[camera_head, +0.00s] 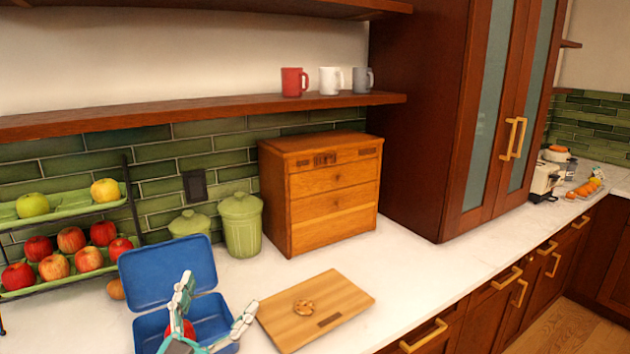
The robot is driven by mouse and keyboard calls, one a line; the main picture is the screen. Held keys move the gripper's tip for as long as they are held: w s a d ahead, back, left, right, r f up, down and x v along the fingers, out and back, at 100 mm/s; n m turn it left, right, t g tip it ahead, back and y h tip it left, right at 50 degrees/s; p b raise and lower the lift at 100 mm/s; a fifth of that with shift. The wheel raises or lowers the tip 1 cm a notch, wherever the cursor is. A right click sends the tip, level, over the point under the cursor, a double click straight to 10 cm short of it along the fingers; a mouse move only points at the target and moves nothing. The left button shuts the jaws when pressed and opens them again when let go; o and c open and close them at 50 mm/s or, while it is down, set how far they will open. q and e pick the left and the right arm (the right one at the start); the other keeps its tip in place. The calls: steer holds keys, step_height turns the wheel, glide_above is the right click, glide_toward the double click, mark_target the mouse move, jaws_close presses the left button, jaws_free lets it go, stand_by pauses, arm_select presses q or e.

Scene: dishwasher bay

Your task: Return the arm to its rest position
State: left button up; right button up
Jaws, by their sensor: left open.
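My left gripper (210,315) is at the bottom of the head view, over the open blue box (215,308) on the counter. Its fingers are spread apart. A red apple (187,329) shows behind the gripper, inside the box; it is partly hidden by a finger. I cannot tell from this view whether the gripper touches the apple or the box. The box's lid (168,270) stands raised at the back. My right gripper is not in view.
A wooden drawer chest (333,190) and green canisters (240,224) stand behind. A fruit rack (70,285) is at the left. The white counter (425,265) is clear toward the right.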

arm_select(q)
steer(key=s+a+f+n+g+y, duration=0.3)
steer(key=a+f+g+y, duration=0.1)
steer(key=f, duration=0.5)
steer(key=s+a+f+n+g+y, duration=0.3)
steer(key=f+y, duration=0.1)
steer(key=f, duration=0.5)
steer(key=s+d+f+m+g+h, duration=0.1)
steer(key=s+f+g, duration=0.5)
steer(key=s, duration=0.4)
steer(key=s+d+f+g, duration=0.1)
steer(key=s+f+g, duration=0.5)
steer(key=s, duration=0.4)
step_height(320, 180, down, 28)
steer(key=s+r, duration=0.1)
steer(key=s, duration=0.1)
steer(key=s+a+f+g, duration=0.1)
steer(key=s+a+f, duration=0.2)
steer(key=s+f, duration=1.3)
steer(key=shift+f+m, duration=0.4)
steer(key=shift+f, duration=0.05)
